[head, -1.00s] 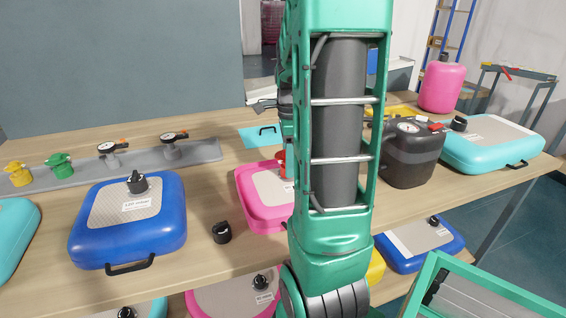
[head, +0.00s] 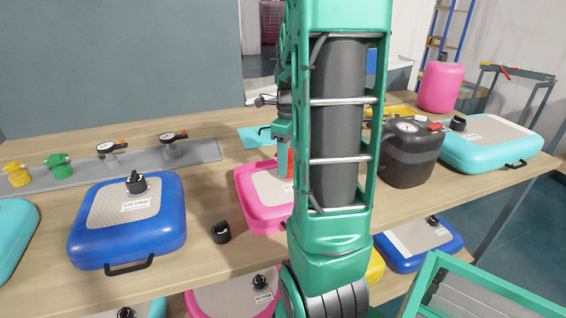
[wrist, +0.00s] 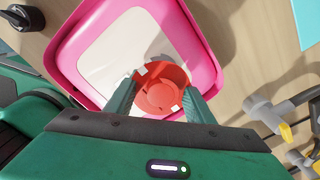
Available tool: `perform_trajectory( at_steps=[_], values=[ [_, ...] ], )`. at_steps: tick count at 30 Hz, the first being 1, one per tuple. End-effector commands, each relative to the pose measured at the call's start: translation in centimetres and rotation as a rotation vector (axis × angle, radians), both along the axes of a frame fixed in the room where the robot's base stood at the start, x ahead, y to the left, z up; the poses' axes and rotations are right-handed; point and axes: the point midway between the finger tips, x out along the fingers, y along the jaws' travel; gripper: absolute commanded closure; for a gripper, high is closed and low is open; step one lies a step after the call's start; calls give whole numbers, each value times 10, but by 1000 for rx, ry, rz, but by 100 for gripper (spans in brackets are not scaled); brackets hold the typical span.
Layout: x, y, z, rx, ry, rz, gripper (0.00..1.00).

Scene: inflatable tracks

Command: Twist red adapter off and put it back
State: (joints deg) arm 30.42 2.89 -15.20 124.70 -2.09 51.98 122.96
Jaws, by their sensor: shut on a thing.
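The red adapter (wrist: 158,90) is between the two green fingers of my gripper (wrist: 160,98) in the wrist view, and the fingers are shut on it. It appears over the grey top of the pink inflatable track (wrist: 60,52); I cannot tell whether it is seated or lifted. In the head view the pink track (head: 257,205) lies on the table, partly hidden by my arm. A bit of the red adapter (head: 291,163) shows beside my arm, and the fingertips are hidden there.
A black cap (head: 221,232) stands left of the pink track. A blue track (head: 125,240) lies further left, and a dark canister with a gauge (head: 412,160) and a turquoise track (head: 480,155) lie right. Yellow and grey fittings (wrist: 268,115) are near my gripper's right side.

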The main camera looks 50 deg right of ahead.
Motion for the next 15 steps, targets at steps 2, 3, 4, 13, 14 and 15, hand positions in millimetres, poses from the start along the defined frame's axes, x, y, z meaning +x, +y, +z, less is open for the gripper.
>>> perform_trajectory(
  at_steps=[2, 3, 4, 13, 14, 15],
  values=[
    [0, 0, 0, -1, -1, -6, 74],
    [0, 0, 0, -1, -1, -5, 74],
    [0, 0, 0, -1, -1, -5, 74],
    [0, -1, 5, -2, -1, -3, 74],
    [0, -1, 6, -1, -1, -3, 74],
    [0, -1, 7, -1, -1, -2, 74]
  ],
)
